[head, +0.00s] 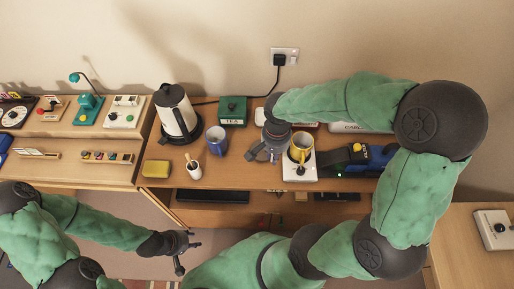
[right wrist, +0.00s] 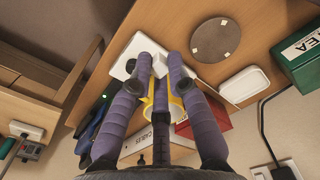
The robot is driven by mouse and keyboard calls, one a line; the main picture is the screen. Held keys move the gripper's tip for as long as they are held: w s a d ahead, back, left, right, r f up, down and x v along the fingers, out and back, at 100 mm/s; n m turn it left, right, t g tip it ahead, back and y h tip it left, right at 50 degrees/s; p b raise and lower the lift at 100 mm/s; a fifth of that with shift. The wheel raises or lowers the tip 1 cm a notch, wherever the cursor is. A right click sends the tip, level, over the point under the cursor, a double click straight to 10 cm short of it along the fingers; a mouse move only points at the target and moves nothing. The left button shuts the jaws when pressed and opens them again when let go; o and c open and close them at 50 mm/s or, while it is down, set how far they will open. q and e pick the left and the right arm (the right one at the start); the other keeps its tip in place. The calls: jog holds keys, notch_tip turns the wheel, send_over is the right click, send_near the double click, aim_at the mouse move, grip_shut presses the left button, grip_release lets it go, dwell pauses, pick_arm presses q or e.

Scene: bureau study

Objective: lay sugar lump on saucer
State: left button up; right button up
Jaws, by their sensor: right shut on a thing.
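A round grey-brown disc (right wrist: 215,39), which looks like the saucer, lies on the wooden desk in the right wrist view with several small white pieces, like sugar lumps, on it. In the head view my right gripper (head: 263,154) hangs over the desk and hides that area. It also shows in the right wrist view (right wrist: 160,62), its fingertips close together, left of the disc. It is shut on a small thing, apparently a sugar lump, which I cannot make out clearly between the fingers. My left gripper (head: 186,254) is open and empty, low in front of the desk.
A yellow mug (head: 301,147) and a white block with a black knob (head: 300,172) stand right of my right gripper. A blue mug (head: 217,140), white cup (head: 193,170), kettle (head: 176,112) and green TEA box (head: 232,111) stand left. A yellow sponge (head: 156,169) lies near the desk's front.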

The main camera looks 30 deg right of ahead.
jog(key=w+f+b, duration=0.2)
jog(key=w+f, duration=0.2)
jog(key=w, duration=0.4)
jog(key=b, duration=0.1)
send_over(256, 145)
jog(key=s+a, duration=0.1)
jog(key=s, duration=0.1)
notch_tip(256, 145, down, 5)
jog(key=shift+s+r, duration=0.1)
jog(key=shift+w+f, duration=0.3)
jog(key=shift+f, duration=0.15)
jog(key=shift+f+b, duration=0.7)
jog(key=shift+f, duration=0.8)
